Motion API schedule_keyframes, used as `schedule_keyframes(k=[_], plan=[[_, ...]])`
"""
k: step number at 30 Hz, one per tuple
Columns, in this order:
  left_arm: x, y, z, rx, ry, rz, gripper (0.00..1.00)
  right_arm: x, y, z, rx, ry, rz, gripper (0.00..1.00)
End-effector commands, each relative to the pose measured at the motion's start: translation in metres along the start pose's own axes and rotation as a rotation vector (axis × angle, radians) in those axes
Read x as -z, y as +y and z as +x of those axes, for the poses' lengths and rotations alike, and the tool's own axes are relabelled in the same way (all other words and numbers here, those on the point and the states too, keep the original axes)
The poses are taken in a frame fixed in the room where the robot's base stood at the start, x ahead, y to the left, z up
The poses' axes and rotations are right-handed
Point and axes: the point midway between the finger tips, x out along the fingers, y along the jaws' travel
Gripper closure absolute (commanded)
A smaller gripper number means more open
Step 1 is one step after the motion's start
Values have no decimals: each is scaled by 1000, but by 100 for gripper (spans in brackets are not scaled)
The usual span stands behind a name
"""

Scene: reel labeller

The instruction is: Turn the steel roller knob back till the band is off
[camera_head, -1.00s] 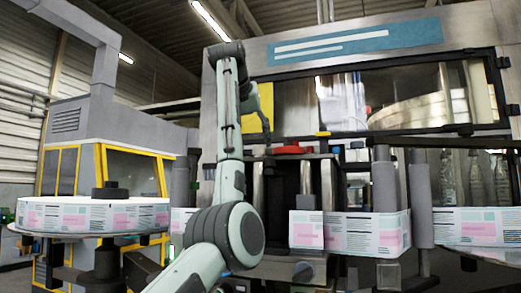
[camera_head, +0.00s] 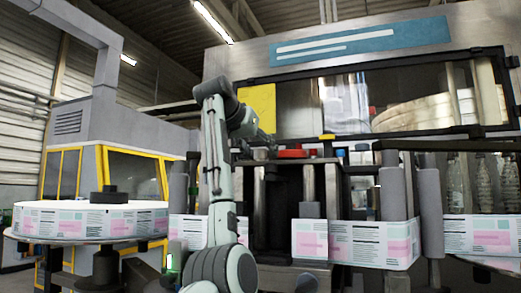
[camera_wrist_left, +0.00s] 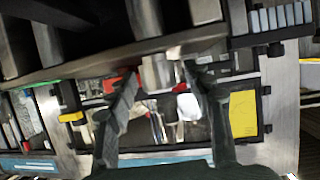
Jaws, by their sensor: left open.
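My left gripper (camera_wrist_left: 163,88) is open in the left wrist view, its two dark fingers spread apart. A short steel knob (camera_wrist_left: 158,72) shows between and just beyond the fingertips; I cannot tell whether either finger touches it. In the head view my left gripper (camera_head: 266,143) is small and partly hidden by its own arm, by the top of the roller block left of a red knob (camera_head: 291,153). The printed label web (camera_head: 355,240) runs across the machine front. I cannot make out a band on the knob. My right gripper is not in view.
A label reel (camera_head: 90,219) lies on a round plate at the left. Grey upright rollers (camera_head: 396,194) stand to the right of the block. A yellow panel (camera_head: 257,106) and framed windows are behind. A yellow-framed cabinet (camera_head: 130,175) stands back left.

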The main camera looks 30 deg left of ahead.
Motion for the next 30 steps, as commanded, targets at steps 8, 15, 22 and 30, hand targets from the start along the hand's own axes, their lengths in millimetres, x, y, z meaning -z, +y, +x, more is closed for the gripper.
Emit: schedule_keyframes(k=[8, 15, 22, 30], plan=[[0, 0, 0, 0, 0, 0, 57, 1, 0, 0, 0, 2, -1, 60], [0, 0, 0, 0, 0, 0, 87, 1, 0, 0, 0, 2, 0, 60], [0, 0, 0, 4, 0, -2, 100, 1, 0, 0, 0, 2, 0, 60], [1, 1, 0, 77, 2, -30, 100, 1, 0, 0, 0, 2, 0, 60]])
